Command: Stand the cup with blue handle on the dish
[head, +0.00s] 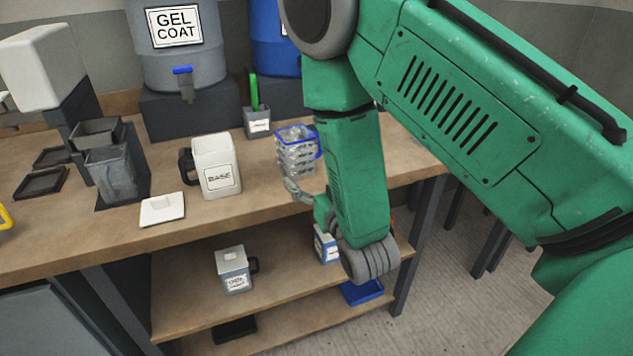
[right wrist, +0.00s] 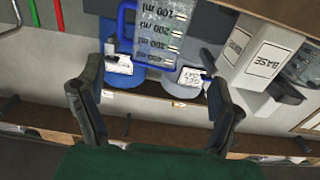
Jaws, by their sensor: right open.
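The clear measuring cup with a blue rim and handle (head: 296,155) stands on the bench top. It also shows in the right wrist view (right wrist: 160,32), ahead of the fingers, with its handle at the left. My right gripper (head: 303,190) is just in front of the cup, partly hidden by its own arm. In the right wrist view its fingers (right wrist: 154,78) are spread with nothing between their tips. A flat black dish (head: 40,183) lies on the bench at the far left. A blue dish (head: 362,293) is on the lower shelf. My left gripper is not in view.
A white BASE jug (head: 216,166) and a white square lid-like piece (head: 162,209) stand left of the cup. A grey holder (head: 257,123) is behind it. The GEL COAT drum (head: 178,45) stands further back.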

